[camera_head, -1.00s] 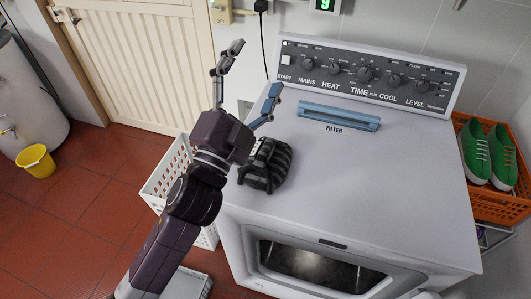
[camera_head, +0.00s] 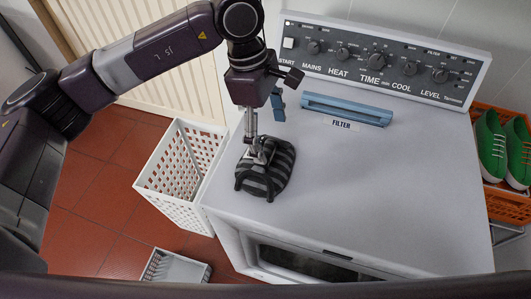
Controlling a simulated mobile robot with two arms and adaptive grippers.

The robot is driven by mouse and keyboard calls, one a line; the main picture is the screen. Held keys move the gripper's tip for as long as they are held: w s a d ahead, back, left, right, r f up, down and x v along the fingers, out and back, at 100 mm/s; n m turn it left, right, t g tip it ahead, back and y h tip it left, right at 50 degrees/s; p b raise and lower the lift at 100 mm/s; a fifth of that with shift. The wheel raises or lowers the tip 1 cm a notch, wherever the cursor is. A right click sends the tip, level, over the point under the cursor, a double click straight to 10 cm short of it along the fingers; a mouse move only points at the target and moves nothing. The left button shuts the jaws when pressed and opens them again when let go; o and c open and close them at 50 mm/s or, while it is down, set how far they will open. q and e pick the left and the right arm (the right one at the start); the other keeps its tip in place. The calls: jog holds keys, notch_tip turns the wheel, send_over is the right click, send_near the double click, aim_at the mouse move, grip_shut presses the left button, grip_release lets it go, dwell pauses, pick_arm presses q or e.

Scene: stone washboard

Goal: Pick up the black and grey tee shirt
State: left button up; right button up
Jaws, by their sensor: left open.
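The black and grey striped tee shirt (camera_head: 268,170) lies folded on the left front part of the white dryer's top (camera_head: 350,185). My left gripper (camera_head: 257,150) points down over it, with a fingertip at the shirt's upper left part. The gripper is open. Whether its fingers touch the cloth I cannot tell. One finger shows clearly; the other is partly hidden behind the gripper body. My right gripper is not in view.
A white laundry basket (camera_head: 183,170) stands on the red floor left of the dryer. A blue filter handle (camera_head: 346,109) and the control panel (camera_head: 380,60) are behind the shirt. An orange crate (camera_head: 508,205) with green shoes (camera_head: 490,146) is at the right. The dryer top's right side is clear.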

aim_at(265, 150)
pick_arm(q)
jog(key=shift+w+a+y, duration=0.3)
jog(key=shift+w+a, duration=0.1)
jog(key=shift+a, duration=0.3)
jog(key=shift+a+f+p, duration=0.1)
jog(key=shift+f+p, duration=0.2)
jog(key=shift+s+f+p, duration=0.15)
jog(key=shift+f+p, duration=0.3)
jog(key=shift+f, duration=0.35)
jog(key=shift+f+p, duration=0.35)
jog(key=shift+f, duration=0.05)
jog(key=f, duration=0.1)
jog(key=f+p, duration=0.2)
jog(key=shift+w+d+f, duration=0.2)
jog(key=shift+d+f, duration=0.15)
jog(key=shift+f, duration=0.35)
